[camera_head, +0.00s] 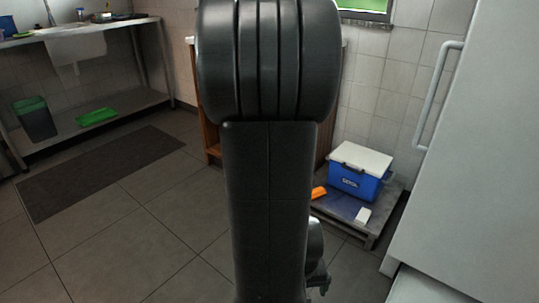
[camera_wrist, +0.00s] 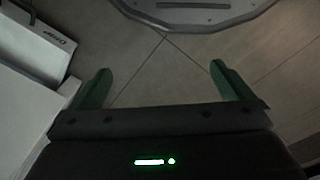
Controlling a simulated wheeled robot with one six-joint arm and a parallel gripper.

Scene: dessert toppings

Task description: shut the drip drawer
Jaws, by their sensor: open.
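My gripper (camera_wrist: 160,70) is open in the wrist view, with its two green fingers spread over bare floor tiles and nothing between them. In the head view my own arm covers most of it. A white box-like part with small dark lettering (camera_wrist: 58,43) is at the left of the wrist view, left of the fingers and apart from them. The lettering is too small to read surely, and I cannot tell if this part is the drip drawer. In the head view a low white part (camera_head: 408,288) juts out below the tall white appliance (camera_head: 470,140).
A blue cooler with a white lid (camera_head: 357,178) stands on a low platform (camera_head: 345,208) with an orange item (camera_head: 319,193) and a small white block (camera_head: 363,216). A steel counter (camera_head: 80,40) is at the left, near a dark mat (camera_head: 100,175).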

